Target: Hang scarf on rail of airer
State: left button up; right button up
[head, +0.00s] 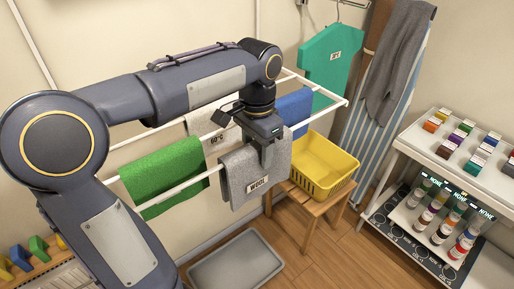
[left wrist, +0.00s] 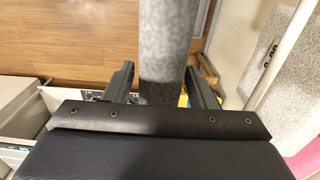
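A grey cloth with a WOOL label (head: 258,187), which I take for the scarf, hangs over the front rail (head: 172,192) of the white airer, its label side facing front. My left gripper (head: 267,157) points down at the top of this cloth. My right gripper is not in view.
A green towel (head: 160,172), a 60°C cloth (head: 207,122) and a blue cloth (head: 293,106) hang on the airer. A yellow basket (head: 325,165) stands on a wooden stool. A grey garment (head: 398,60) drapes the ironing board. A grey tray (head: 235,265) lies on the floor.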

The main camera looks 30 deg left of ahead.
pick_arm(q)
jog(key=shift+o, duration=1)
